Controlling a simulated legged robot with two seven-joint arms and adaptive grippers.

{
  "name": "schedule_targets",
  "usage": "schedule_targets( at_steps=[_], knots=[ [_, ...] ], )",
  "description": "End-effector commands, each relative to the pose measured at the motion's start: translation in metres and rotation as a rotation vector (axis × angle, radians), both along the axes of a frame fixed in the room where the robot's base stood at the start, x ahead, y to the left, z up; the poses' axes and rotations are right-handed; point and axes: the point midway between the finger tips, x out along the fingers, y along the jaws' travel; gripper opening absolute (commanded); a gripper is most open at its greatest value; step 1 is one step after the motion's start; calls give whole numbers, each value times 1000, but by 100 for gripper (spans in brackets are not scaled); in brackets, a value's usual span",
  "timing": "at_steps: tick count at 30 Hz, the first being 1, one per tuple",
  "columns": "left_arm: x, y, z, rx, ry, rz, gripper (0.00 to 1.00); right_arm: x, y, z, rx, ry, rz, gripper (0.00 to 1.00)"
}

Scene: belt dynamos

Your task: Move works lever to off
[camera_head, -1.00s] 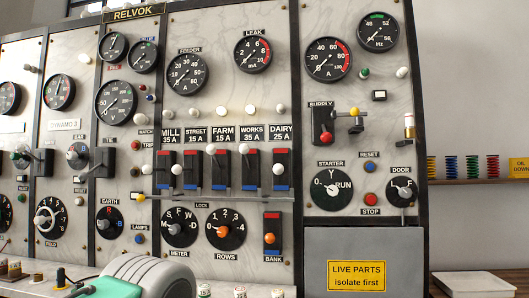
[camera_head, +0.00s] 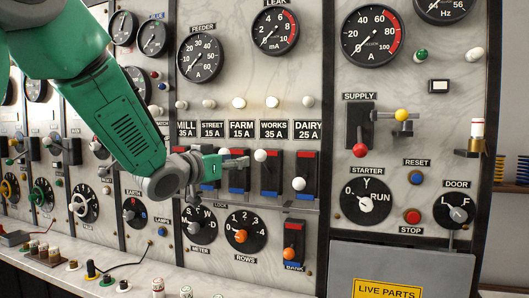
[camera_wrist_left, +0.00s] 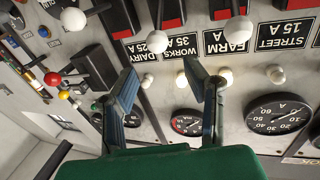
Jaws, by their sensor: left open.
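The works lever (camera_head: 260,155) has a white knob and stands up in its black switch with red top and blue bottom, under the WORKS 35 A label (camera_head: 273,130). My left gripper (camera_head: 241,161) is open in front of the panel, just left of this knob in the head view. In the left wrist view the panel appears upside down. My right gripper is out of view.
The dairy lever (camera_head: 298,184) is down, just right of the works switch. The red-knobbed supply lever (camera_head: 359,150) and a yellow-knobbed lever (camera_head: 401,115) stick out further right. The rows dial (camera_head: 241,234) is below.

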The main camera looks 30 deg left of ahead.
Motion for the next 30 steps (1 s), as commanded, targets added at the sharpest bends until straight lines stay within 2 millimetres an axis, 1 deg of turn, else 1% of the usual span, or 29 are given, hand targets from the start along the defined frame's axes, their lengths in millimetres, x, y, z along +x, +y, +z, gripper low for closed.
schedule_targets(
  at_steps=[5, 12, 18, 21, 24, 30],
  knots=[
    [28, -3, -1, 2, 4, -1, 42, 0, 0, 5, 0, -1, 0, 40],
    [79, -4, -1, 1, 3, -2, 42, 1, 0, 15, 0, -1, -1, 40],
    [112, -4, 0, 0, 2, 0, 42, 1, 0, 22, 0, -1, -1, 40],
    [122, -5, 0, 0, 1, 0, 42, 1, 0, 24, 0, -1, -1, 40],
    [128, -5, 0, 0, 0, 0, 42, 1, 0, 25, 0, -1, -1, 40],
    [130, -5, -1, -1, 1, 0, 42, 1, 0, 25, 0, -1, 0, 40]
  ],
)
